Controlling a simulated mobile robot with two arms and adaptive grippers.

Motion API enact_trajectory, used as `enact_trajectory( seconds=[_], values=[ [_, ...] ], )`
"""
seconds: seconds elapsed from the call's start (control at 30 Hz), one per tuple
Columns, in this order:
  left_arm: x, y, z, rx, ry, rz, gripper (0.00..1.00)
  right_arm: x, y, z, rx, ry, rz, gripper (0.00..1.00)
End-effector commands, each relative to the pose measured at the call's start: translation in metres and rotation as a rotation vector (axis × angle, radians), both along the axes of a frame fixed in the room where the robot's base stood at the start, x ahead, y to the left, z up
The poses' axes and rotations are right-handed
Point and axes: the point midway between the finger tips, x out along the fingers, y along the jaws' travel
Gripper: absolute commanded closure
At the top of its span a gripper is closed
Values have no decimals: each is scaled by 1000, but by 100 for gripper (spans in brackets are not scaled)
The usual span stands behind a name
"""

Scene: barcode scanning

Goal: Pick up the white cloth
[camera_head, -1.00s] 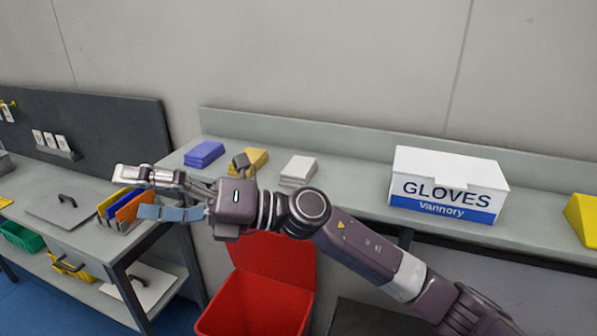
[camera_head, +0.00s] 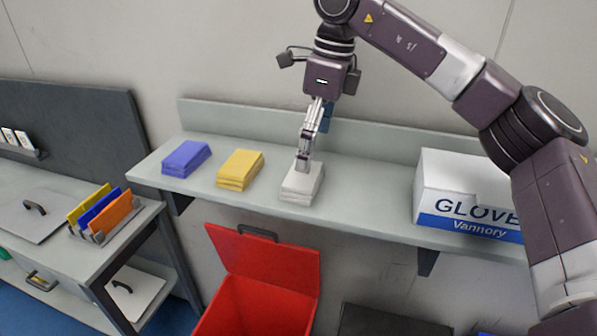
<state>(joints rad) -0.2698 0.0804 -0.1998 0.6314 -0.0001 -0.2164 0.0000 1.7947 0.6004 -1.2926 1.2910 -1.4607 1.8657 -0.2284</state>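The white cloth (camera_head: 301,188) is a folded stack on the grey shelf, to the right of a yellow stack and a blue stack. My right gripper (camera_head: 303,165) points down over it, with the near finger's tip at the cloth's top. I see the gripper nearly edge-on, and the other finger is mostly hidden behind the near one. I cannot tell whether the fingers are apart or closed, or whether they touch the cloth. My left gripper is not in view.
The yellow cloths (camera_head: 240,169) and blue cloths (camera_head: 186,158) lie left on the shelf (camera_head: 365,205). A white glove box (camera_head: 460,185) stands to the right, partly behind my arm. An open red bin (camera_head: 262,300) is below. A low back wall edges the shelf.

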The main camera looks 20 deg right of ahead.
Motion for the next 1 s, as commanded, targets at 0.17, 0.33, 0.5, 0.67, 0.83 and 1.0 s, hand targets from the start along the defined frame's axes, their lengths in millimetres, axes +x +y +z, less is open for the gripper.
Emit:
enact_trajectory(
  seconds=[0.17, 0.33, 0.5, 0.67, 0.83, 1.0],
  values=[
    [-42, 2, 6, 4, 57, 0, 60, 2, 6, -18, 0, 2, 1, 0],
    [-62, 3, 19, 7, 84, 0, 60, 6, 16, -42, 2, 4, 4, 0],
    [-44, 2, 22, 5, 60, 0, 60, 8, 18, -60, 3, 0, 1, 0],
    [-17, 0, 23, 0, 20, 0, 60, 8, 18, -63, 4, -1, 1, 0],
    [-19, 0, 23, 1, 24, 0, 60, 8, 18, -62, 4, -1, 2, 10],
    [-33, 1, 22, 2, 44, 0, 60, 8, 18, -62, 4, -1, 2, 29]
  ],
)
